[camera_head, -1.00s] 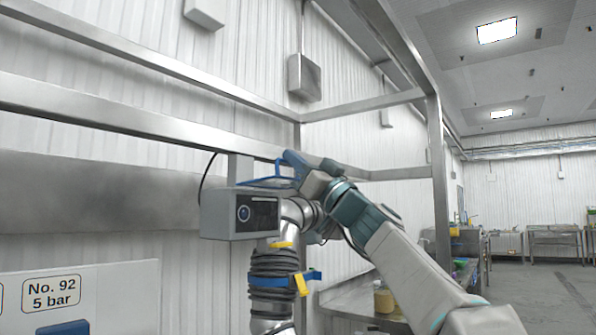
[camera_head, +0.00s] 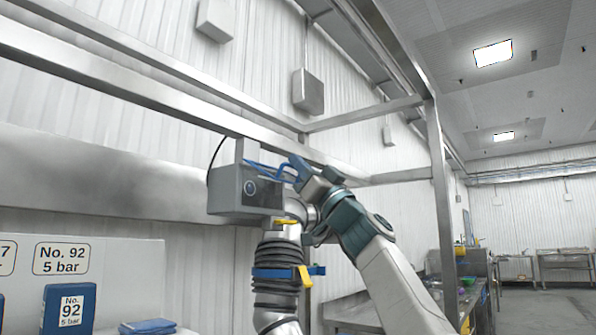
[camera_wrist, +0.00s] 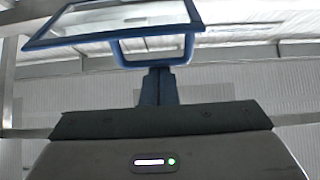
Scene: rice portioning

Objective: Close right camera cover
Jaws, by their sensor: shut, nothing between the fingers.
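The camera housing (camera_head: 230,188) is a grey box with a dark front and a round lens, hung below a steel beam. Its blue-framed cover (camera_head: 262,166) is raised at the top of the housing, leaving the lens uncovered. In the wrist view the cover (camera_wrist: 122,36) shows as a blue frame with a clear pane and a blue handle loop (camera_wrist: 155,60). My gripper (camera_head: 295,161) is at the cover's right end. In the wrist view its blue fingers (camera_wrist: 158,85) are together, empty, just below the loop. I cannot tell whether they touch it.
A dark ribbed hose with a blue clamp (camera_head: 276,272) stands below the housing. Steel beams and a post (camera_head: 441,200) surround the arm. A white panel with labels (camera_head: 90,265) is at lower left. A workbench (camera_head: 360,310) is at lower right.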

